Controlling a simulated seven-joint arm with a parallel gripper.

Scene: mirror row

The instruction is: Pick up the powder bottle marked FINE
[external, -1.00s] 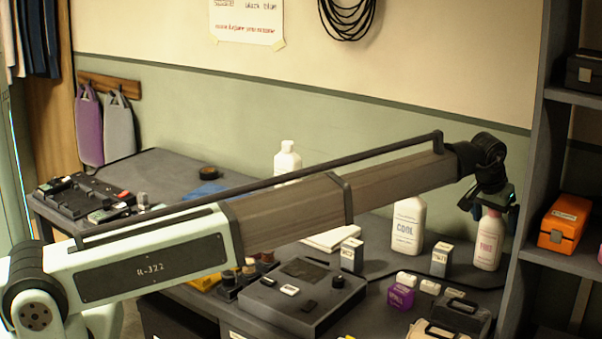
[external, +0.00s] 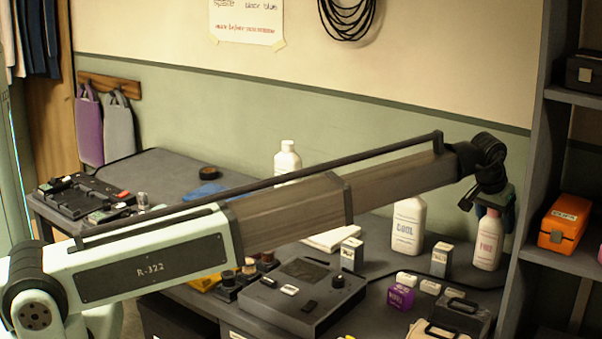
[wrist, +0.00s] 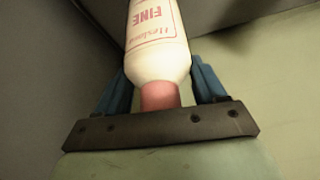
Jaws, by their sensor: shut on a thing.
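The powder bottle marked FINE is white with a pink cap and pink lettering. It stands upright at the right end of the table in the external view (external: 488,242), and its lettering reads in the wrist view (wrist: 155,35). My gripper (external: 497,204) is at its top, reaching down from above. In the wrist view the blue fingers of my gripper (wrist: 163,84) sit on both sides of the bottle's upper part, shut on it. The pink cap lies between the fingers, close to the palm. The bottle's base appears to be at the tabletop; I see no clear gap.
A white bottle marked COOL (external: 408,227) stands to the left, with a small box (external: 441,260) between. The shelf unit (external: 528,200) rises close on the right. Another white bottle (external: 287,160) stands behind my arm.

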